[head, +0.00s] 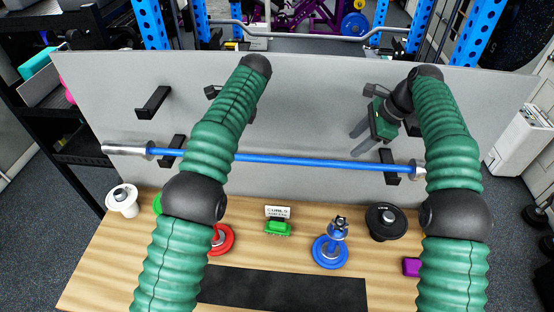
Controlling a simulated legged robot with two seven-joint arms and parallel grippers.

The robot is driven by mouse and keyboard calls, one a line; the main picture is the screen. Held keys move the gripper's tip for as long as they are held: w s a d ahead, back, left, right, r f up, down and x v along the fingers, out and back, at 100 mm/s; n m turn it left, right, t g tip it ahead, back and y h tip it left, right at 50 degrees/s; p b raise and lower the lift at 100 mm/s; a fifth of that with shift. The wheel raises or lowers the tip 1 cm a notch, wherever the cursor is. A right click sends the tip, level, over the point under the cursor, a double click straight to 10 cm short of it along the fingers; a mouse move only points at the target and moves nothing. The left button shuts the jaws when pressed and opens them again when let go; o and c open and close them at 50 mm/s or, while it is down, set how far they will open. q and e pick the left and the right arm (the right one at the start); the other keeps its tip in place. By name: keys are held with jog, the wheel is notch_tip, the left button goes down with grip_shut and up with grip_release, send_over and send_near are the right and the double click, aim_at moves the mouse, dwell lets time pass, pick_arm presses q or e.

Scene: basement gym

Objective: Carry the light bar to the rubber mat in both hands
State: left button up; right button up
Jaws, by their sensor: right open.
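The light bar (300,161) has a blue shaft and silver ends. It rests level on the lower black hooks of a grey upright panel. The black rubber mat (285,290) lies bare on the wooden tabletop at the front. My right gripper (361,138) is open, its two grey fingers pointing down-left, near the right part of the bar and not holding it. My left gripper is mostly hidden behind my left forearm; only small dark parts (212,92) show, above the bar. Its jaws cannot be made out.
An empty upper hook (152,103) sticks out at left. On the table stand a white weight (123,200), a red disc (222,240), a green block (277,229) by a small sign (277,212), a blue weight stand (331,250), a black weight (386,221) and a purple block (411,266).

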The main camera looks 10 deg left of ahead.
aim_at(335, 161)
pick_arm(q)
jog(key=x, duration=1.2)
jog(key=shift+a+f, duration=0.1)
jog(key=shift+f, duration=0.3)
pick_arm(e)
jog(key=x, duration=1.2)
jog(key=shift+f, duration=0.4)
pick_arm(q)
jog(key=shift+w+a+f, duration=0.1)
jog(key=shift+a+f, duration=0.15)
jog(key=shift+f, duration=0.2)
pick_arm(e)
jog(key=shift+w+a+f, duration=0.1)
jog(key=shift+a+f, duration=0.25)
jog(key=shift+f, duration=0.1)
pick_arm(q)
jog(key=shift+c, duration=1.2)
pick_arm(e)
jog(key=shift+d, duration=0.1)
jog(key=shift+c, duration=1.2)
pick_arm(q)
jog(key=shift+d, duration=0.1)
grip_shut()
pick_arm(e)
grip_shut()
pick_arm(q)
jog(key=shift+r, duration=0.15)
